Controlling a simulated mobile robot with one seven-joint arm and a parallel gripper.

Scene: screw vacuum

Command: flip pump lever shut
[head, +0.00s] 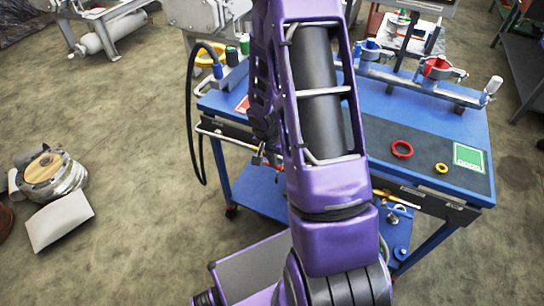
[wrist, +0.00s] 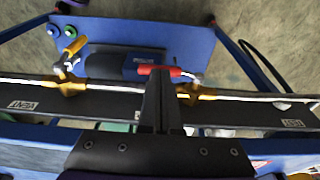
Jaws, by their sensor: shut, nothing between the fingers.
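In the wrist view a pipe rail (wrist: 120,90) runs across with two brass valves. The right valve (wrist: 197,94) has a red lever (wrist: 150,70), lying roughly along the pipe. The left valve (wrist: 68,88) has a yellow lever (wrist: 75,46), sticking up and out from the pipe. I cannot tell which is the pump lever. My gripper (wrist: 163,74) is shut and empty; its fingertips overlap the red lever in the picture, and contact cannot be told. In the head view my purple arm hides the gripper.
A blue work table (head: 420,118) carries a red ring (head: 402,149), a yellow ring (head: 441,168) and a green card (head: 469,158). A dark cylindrical unit (wrist: 108,66) lies on the blue lower shelf (wrist: 190,38). A black hose loops at the table's left.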

